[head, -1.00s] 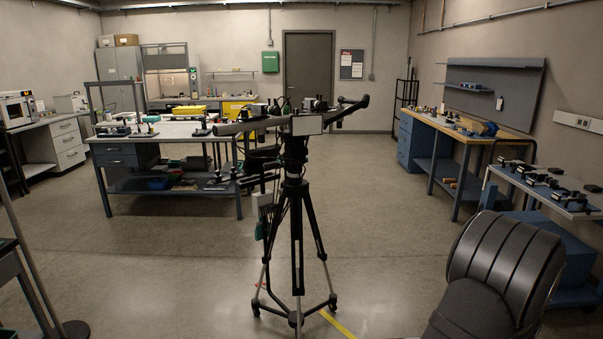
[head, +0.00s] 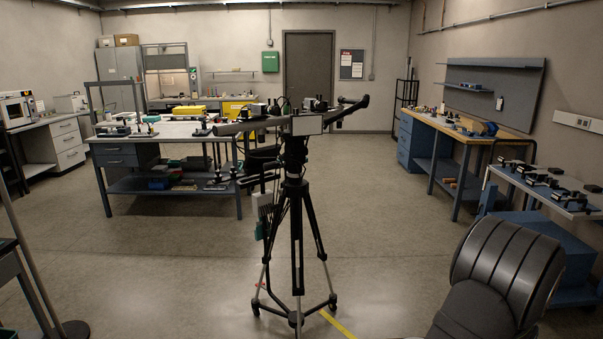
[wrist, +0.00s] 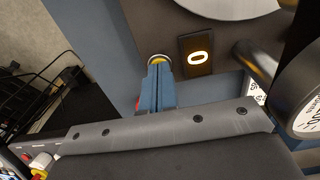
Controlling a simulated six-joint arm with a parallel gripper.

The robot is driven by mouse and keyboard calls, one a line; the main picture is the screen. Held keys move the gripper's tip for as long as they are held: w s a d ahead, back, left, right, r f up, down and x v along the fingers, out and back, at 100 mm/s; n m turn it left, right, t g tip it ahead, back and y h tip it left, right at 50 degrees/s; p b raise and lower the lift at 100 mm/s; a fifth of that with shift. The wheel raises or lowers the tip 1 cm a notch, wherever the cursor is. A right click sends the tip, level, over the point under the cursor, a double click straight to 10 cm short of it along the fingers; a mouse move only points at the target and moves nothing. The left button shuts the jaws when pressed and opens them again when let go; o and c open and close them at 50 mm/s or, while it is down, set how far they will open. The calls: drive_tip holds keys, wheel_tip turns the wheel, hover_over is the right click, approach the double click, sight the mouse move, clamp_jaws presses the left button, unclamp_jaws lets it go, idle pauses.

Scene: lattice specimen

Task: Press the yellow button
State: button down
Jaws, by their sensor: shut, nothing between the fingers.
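The yellow button (wrist: 157,59) shows in the wrist view as a small yellow cap in a pale ring on a dark brown panel. My gripper (wrist: 157,70) has blue fingers that are closed together, with nothing between them. The fingertips are right at the lower edge of the button and hide part of it. I cannot tell whether they touch it or whether it is pressed in. In the head view I can make out neither the button nor the gripper.
A black switch plate (wrist: 195,52) with a lit orange-white ring sits just right of the button. A round grey plate (wrist: 228,6) is above it. A dark cylinder with a marked dial (wrist: 303,112) is close on the right. Black cables (wrist: 45,90) hang at left.

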drive_tip(key=shift+r, duration=2.15)
drive_tip(key=c, duration=2.2)
unclamp_jaws()
